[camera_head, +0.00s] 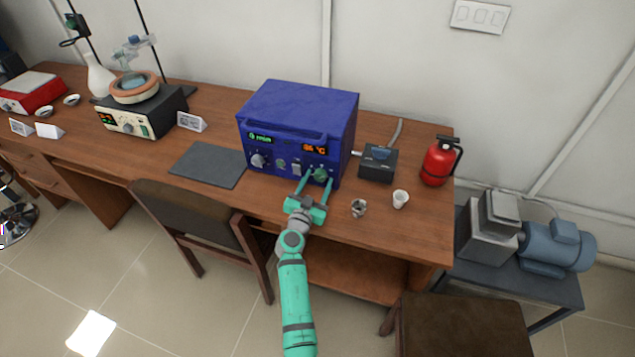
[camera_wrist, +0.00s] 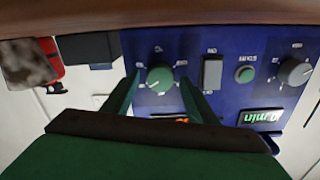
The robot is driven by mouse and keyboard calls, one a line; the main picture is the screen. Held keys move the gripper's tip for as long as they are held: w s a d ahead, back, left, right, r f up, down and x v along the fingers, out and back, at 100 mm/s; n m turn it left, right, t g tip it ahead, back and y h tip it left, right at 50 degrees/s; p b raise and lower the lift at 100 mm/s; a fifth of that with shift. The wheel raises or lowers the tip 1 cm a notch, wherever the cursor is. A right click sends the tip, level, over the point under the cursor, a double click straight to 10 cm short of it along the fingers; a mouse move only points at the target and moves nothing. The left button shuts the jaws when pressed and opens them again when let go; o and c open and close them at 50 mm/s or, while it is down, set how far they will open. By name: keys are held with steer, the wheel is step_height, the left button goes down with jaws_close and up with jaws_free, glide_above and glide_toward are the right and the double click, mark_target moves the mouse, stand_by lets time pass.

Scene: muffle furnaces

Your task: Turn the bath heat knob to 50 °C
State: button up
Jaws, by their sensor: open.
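The blue box-shaped bath (camera_head: 297,112) stands on the wooden bench, its control panel facing me. The green heat knob (camera_head: 320,174) is at the right of the panel, below an orange °C display (camera_head: 314,149) whose digits are too small to read surely. In the wrist view, which is upside down, the round knob (camera_wrist: 160,78) with a dial scale around it shows between my fingers. My gripper (camera_head: 318,178) is open at the panel, one finger on each side of the knob; I cannot tell whether either touches it. The fingers also show in the wrist view (camera_wrist: 160,86).
A small black box (camera_head: 378,164), two small cups (camera_head: 400,198) and a red extinguisher (camera_head: 438,161) stand to the right. A dark mat (camera_head: 208,165) lies left.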

steer(key=shift+s, duration=0.1)
steer(key=v, duration=1)
steer(key=shift+s+a, duration=0.15)
steer(key=shift+s, duration=0.15)
